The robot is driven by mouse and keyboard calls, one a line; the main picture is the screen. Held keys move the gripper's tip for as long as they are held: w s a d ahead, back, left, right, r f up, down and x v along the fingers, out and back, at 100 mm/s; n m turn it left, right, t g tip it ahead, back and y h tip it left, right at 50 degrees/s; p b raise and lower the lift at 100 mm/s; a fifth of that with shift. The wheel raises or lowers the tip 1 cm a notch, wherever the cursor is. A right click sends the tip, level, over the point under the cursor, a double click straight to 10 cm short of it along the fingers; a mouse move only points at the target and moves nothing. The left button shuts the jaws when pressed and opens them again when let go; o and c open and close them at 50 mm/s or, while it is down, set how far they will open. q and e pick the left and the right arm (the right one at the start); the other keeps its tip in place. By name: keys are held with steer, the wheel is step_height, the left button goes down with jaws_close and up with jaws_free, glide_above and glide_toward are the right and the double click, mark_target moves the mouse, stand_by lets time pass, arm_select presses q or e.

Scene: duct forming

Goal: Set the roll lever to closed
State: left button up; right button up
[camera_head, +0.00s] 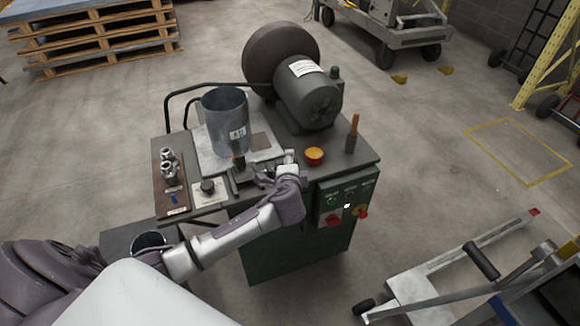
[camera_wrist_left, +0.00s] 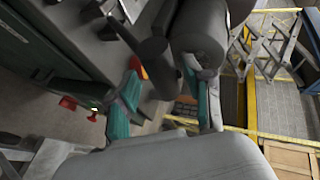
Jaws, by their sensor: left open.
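A lever with an orange-brown grip (camera_head: 353,130) stands upright at the right of the machine top. I cannot read which is the roll lever. My left gripper (camera_head: 284,168) is at the machine's front edge, between the two grips, and its fingers are hard to make out there. In the left wrist view its teal fingers (camera_wrist_left: 170,85) are apart, with dark machine parts (camera_wrist_left: 198,35) close beyond them. No grip is clearly held. My right gripper is not in view.
An orange-yellow button (camera_head: 314,155) sits on the machine top right of my left gripper. A control panel (camera_head: 345,200) with red knobs is on the front. A motor (camera_head: 308,95) stands behind. Fittings lie on a brown board (camera_head: 171,188) at left. A cart (camera_head: 440,275) stands at lower right.

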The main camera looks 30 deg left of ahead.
arm_select(q)
steer(key=v, duration=1.2)
steer(key=s+a+f+n+g+h, duration=0.1)
steer(key=s+f+g+h, duration=0.3)
steer(key=f, duration=1.2)
steer(key=s+f+n+g+y, duration=0.15)
steer(key=s+f, duration=0.45)
steer(key=f, duration=1.1)
steer(key=s+f+n+g+h, duration=0.1)
steer(key=s+f+n+g, duration=0.1)
steer(key=s+f, duration=0.4)
steer(key=s+d+f+n+g+h, duration=0.1)
steer(key=s+f, duration=0.5)
steer(key=s, duration=0.9)
steer(key=s+d+f+n+g+h, duration=0.1)
steer(key=s+f+n+g, duration=0.2)
steer(key=s+f, duration=0.3)
steer(key=s, duration=0.5)
steer(key=shift+d, duration=0.2)
